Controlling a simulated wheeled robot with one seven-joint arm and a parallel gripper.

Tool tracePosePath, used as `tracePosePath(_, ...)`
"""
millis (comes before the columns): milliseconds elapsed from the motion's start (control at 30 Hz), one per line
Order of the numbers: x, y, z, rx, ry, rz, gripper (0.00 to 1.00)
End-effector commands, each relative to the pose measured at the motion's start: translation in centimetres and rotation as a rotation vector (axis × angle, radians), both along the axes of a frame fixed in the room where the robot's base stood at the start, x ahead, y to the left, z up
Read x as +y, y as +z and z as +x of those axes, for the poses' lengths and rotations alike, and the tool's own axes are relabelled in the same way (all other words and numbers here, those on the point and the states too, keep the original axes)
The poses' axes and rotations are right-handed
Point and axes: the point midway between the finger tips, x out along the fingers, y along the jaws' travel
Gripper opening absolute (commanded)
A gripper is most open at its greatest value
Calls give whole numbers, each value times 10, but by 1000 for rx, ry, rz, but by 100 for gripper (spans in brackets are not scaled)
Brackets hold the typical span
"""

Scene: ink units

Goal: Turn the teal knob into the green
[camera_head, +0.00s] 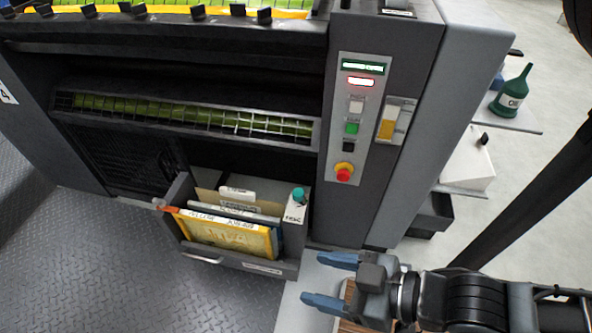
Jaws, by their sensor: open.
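The teal knob (298,195) sits on top of a white block (295,213) at the right end of an open drawer low on the machine. Dark lettering shows on the block's front. I cannot make out a green zone beside the knob or which way the knob points. My gripper (316,279) is at the lower middle right, its two blue fingers pointing left and apart, with nothing between them. It is below and slightly right of the knob in the picture, clear of it.
The open drawer (215,261) holds a yellow folder (225,236) and other upright items. Above right is a control panel (362,85) with a green button (351,128) and a red stop button (343,173). A green oil bottle (510,92) stands on a shelf at right.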

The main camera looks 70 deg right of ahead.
Motion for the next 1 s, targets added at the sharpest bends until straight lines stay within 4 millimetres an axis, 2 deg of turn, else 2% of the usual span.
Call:
tracePosePath(33, -5, 15, 6, 22, -26, 7, 66)
tracePosePath(133, -19, 2, 20, 92, -92, 33, 66)
tracePosePath(367, -66, -75, 58, 289, -292, 130, 66)
tracePosePath(500, -102, -119, 81, 402, -420, 205, 66)
tracePosePath(700, -161, -167, 109, 552, -606, 331, 66)
tracePosePath(833, -202, -186, 124, 644, -725, 426, 66)
tracePosePath(1000, -259, -193, 139, 756, -877, 565, 66)
